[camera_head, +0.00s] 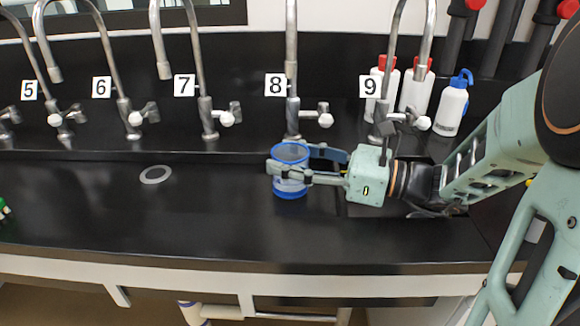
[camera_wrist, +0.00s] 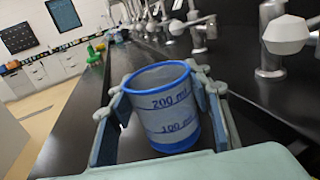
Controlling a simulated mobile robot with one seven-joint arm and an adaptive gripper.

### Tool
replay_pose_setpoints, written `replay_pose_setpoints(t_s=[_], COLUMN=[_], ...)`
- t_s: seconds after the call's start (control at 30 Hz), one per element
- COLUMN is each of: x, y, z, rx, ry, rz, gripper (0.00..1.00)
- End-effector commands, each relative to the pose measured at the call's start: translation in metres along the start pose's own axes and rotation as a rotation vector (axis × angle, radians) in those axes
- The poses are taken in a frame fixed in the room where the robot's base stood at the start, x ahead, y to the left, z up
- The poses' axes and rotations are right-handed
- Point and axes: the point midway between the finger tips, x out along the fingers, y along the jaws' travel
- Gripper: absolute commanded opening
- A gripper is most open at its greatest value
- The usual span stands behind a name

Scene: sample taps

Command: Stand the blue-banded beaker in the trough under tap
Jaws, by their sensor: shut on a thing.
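The blue-banded beaker (camera_head: 290,186) is clear with a blue rim and a blue base band. In the wrist view the beaker (camera_wrist: 165,112) shows marks for 100 and 200 ml and looks upright. My gripper (camera_head: 290,172) is shut on its sides, with a finger on each side; in the wrist view the gripper (camera_wrist: 163,108) holds it too. The beaker is in front of and below tap 8 (camera_head: 291,75), over the black trough area (camera_head: 215,205). I cannot tell whether its base touches the surface.
Tap 7 (camera_head: 206,110) and tap 6 (camera_head: 122,105) stand to the left, tap 9 (camera_head: 383,115) to the right behind my gripper. White bottles (camera_head: 452,108) stand at the back right. A drain ring (camera_head: 155,174) lies left, with clear black surface around it. Green items (camera_head: 4,208) are at far left.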

Motion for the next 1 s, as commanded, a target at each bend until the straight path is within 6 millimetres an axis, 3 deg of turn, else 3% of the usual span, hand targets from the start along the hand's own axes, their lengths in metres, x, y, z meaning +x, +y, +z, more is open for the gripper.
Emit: replay_pose_setpoints(t_s=[0.03, 0.43, 0.47, 0.6, 1.0], x=[-0.0002, -0.0002, -0.0003, -0.0003, -0.0076], y=[-0.0001, 0.0001, 0.0001, 0.0001, -0.0009], z=[-0.0075, -0.0099, -0.0096, -0.0093, -0.0041], rx=[0.001, 0.000, 0.000, -0.001, 0.000], ry=[0.000, 0.000, 0.000, 0.000, 0.000], rz=[0.000, 0.000, 0.000, 0.000, -0.003], gripper=[0.27, 0.27, 0.47, 0.63, 0.63])
